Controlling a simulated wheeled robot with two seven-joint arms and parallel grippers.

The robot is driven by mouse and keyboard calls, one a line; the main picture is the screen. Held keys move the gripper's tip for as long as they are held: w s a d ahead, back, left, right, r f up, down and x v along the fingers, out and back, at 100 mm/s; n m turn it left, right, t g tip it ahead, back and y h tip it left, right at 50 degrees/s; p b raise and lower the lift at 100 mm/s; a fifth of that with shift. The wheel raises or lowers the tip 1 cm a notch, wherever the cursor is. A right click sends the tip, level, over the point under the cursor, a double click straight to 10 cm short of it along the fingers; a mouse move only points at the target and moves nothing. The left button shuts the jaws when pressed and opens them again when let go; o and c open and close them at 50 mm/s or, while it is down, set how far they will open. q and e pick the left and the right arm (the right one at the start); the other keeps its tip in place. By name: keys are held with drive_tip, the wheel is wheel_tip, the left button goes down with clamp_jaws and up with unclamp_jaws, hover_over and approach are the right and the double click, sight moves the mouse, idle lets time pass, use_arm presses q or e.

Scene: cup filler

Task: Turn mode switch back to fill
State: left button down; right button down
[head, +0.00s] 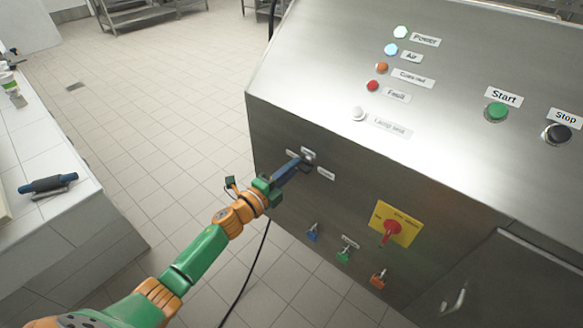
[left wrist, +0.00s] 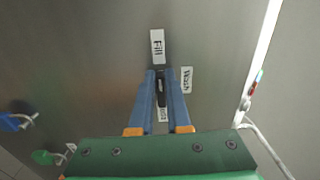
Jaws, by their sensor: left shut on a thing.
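The mode switch is a small black knob on the front steel panel of the machine. In the left wrist view the knob (left wrist: 162,88) sits between the two blue fingers of my left gripper (left wrist: 164,76), which is shut on it. The knob lies roughly in line with the "Fill" label (left wrist: 157,47) above and a partly covered label (left wrist: 163,115) below. A "Wash" label (left wrist: 186,80) is to its right. Which end of the knob is the pointer I cannot tell. In the head view my left gripper (head: 301,165) reaches the panel among three small labels. My right gripper is not in view.
A red rotary switch on a yellow plate (head: 396,224) is to the lower right. Blue (head: 312,232), green (head: 344,256) and orange (head: 378,279) valve handles stick out below. Start (head: 496,112) and Stop (head: 557,133) buttons are on the sloped top. A white counter (head: 40,215) stands left.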

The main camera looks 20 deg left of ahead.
use_arm(q)
drive_tip(key=c, duration=0.9)
unclamp_jaws()
drive_tip(key=shift+d, duration=0.1)
drive_tip(key=v, duration=0.7)
